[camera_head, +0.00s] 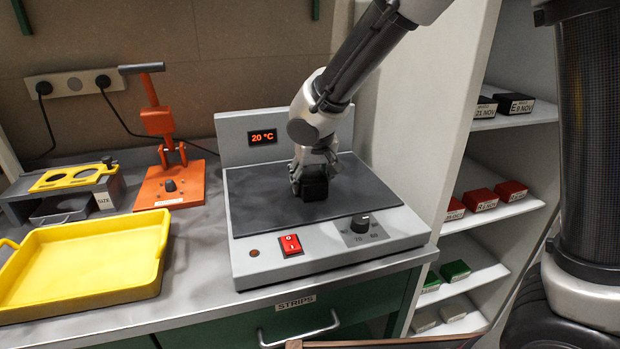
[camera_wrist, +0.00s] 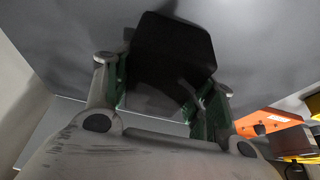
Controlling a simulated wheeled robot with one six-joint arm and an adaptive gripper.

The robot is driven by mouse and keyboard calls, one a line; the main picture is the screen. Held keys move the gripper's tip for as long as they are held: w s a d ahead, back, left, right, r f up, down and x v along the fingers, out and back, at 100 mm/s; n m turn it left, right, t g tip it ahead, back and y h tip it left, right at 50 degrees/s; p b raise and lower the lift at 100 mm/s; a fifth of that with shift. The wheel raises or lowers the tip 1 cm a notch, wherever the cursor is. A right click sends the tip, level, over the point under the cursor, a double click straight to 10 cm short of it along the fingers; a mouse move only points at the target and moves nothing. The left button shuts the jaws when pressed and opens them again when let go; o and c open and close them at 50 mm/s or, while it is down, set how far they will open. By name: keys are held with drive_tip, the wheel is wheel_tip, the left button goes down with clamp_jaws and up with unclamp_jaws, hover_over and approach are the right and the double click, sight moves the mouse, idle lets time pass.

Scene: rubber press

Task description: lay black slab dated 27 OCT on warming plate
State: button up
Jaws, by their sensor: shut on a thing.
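A black slab (camera_wrist: 172,55) is between the fingers of my gripper (camera_wrist: 165,95) in the wrist view. In the head view my gripper (camera_head: 313,172) points down over the dark top of the warming plate (camera_head: 265,203), shut on the black slab (camera_head: 314,188). The slab is at or just above the plate's surface; I cannot tell if it touches. No date on the slab can be read in either view. The plate's display (camera_head: 263,137) reads 20 °C, and a red switch (camera_head: 291,244) and a dial (camera_head: 361,223) are on its front.
A yellow tray (camera_head: 85,292) and an orange press (camera_head: 166,185) stand left of the plate. A shelf unit (camera_head: 512,210) at the right holds black, red and green labelled slabs. A black slab (camera_head: 515,103) there reads 9 NOV. The plate around my gripper is clear.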

drive_tip(key=shift+f, duration=0.1)
drive_tip(key=o, duration=1.2)
drive_tip(key=shift+o, duration=0.2)
drive_tip(key=v, duration=1.2)
drive_tip(key=s+d+r+m, duration=0.1)
drive_tip(key=s+d+r, duration=0.1)
drive_tip(key=d, duration=0.8)
drive_tip(key=s+d+r+m, duration=0.1)
drive_tip(key=s+d+r, duration=0.1)
drive_tip(key=d, duration=0.8)
drive_tip(key=s+d+f+m+h, duration=0.1)
drive_tip(key=s+d+f, duration=0.1)
drive_tip(key=s+d, duration=1.1)
drive_tip(key=s, duration=0.2)
drive_tip(key=shift+s+d, duration=0.3)
drive_tip(key=shift+d, duration=0.1)
